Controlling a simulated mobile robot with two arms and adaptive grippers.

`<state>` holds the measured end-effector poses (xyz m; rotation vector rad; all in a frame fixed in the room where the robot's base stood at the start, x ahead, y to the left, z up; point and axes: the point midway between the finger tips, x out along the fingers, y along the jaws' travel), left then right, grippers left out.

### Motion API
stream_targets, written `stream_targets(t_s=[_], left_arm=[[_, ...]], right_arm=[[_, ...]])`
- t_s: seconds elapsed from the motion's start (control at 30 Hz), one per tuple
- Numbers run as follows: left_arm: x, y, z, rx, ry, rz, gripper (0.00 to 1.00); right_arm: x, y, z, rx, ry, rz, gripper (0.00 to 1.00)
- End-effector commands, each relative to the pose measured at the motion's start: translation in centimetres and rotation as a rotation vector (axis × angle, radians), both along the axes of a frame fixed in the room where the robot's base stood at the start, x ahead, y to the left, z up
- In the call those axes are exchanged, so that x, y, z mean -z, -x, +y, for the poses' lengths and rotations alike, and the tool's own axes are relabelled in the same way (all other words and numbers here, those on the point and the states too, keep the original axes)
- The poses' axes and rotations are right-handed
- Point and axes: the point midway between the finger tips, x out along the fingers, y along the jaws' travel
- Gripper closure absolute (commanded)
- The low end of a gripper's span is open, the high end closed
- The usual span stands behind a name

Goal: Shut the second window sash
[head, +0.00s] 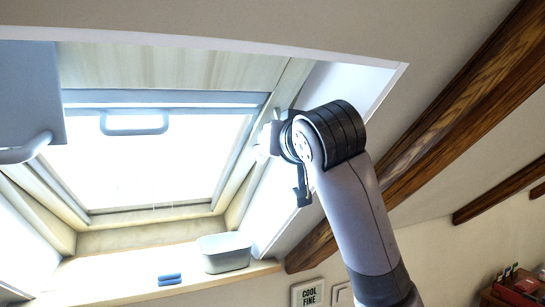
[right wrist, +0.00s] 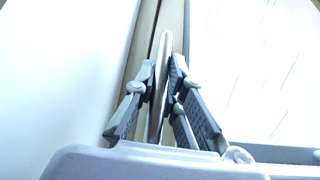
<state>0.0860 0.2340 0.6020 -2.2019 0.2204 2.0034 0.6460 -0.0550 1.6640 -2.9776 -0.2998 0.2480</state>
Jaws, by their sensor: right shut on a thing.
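A roof window sash (head: 165,98) with a grey loop handle (head: 135,122) sits in the sloping window opening, with bright light behind it. At the far left is a grey panel (head: 30,90) with its own handle (head: 25,150), cut off by the picture edge. My right gripper (head: 264,143) is at the right side of the window frame, away from the loop handle. In the right wrist view, my right gripper (right wrist: 165,80) is shut on a thin, pale bar-like part (right wrist: 162,60) seen edge-on; I cannot tell which part of the window it is. My left gripper is not in view.
The sill (head: 120,280) below holds a grey bin (head: 225,254) and a small blue item (head: 169,279). The sloping ceiling and dark beams (head: 455,100) lie to the right of my arm.

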Motion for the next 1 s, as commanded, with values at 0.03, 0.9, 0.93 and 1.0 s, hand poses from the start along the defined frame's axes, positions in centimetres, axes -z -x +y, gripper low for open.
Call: stream_targets(t_s=[0.03,0.9,0.93,1.0], left_arm=[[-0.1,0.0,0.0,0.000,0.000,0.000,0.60],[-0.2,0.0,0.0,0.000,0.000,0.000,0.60],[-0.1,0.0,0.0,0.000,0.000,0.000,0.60],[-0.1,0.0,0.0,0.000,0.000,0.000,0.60]], right_arm=[[-2.1,0.0,-0.2,0.004,-0.001,-0.008,1.00],[-3.3,-0.7,0.2,-0.001,0.032,0.091,0.72],[-3.3,-0.6,0.2,-0.001,0.032,0.091,0.70],[-3.3,-0.6,0.2,-0.001,0.032,0.091,0.69]])
